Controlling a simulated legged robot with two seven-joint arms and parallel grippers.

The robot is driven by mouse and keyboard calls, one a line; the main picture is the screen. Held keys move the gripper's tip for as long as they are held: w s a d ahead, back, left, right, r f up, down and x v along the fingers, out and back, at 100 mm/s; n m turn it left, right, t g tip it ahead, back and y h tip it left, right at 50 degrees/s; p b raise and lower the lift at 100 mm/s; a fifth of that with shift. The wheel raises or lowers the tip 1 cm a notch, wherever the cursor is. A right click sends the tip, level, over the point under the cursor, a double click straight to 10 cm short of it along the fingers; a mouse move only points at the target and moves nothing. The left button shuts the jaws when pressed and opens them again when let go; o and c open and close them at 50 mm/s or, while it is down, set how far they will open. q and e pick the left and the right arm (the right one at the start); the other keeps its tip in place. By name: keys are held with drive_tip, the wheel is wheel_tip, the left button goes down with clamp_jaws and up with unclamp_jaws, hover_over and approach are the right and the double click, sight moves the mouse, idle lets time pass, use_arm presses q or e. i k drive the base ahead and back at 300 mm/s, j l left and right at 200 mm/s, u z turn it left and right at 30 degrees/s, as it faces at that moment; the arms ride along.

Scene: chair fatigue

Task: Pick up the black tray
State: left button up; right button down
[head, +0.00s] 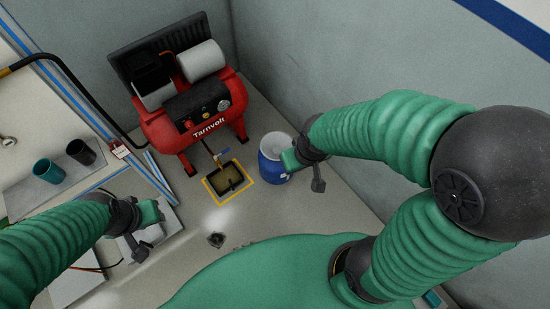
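The black tray (228,184) lies on the floor inside a yellow square outline, in front of the red compressor. Its inside looks dark olive, and I cannot tell whether that is liquid. My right gripper (305,172) is to the right of the tray, beside and above a blue bucket, apart from the tray. My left gripper (146,230) is to the left of the tray and nearer to me, over a pale box-like surface. Neither gripper touches the tray. I cannot make out finger gaps on either gripper.
The red compressor (195,110) stands behind the tray. The blue bucket (270,167) stands close to its right. A bench at left holds a teal cup (48,169) and a dark cup (81,151). A small dark drain (216,240) is in the floor nearer me. Walls close off the back and right.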

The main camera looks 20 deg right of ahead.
sight(222, 183)
drive_tip(key=i+l+u, duration=0.1)
drive_tip(key=i+u, duration=0.4)
drive_tip(key=i+l+u, duration=0.3)
drive_tip(key=i+u, duration=0.15)
drive_tip(key=i, duration=0.1)
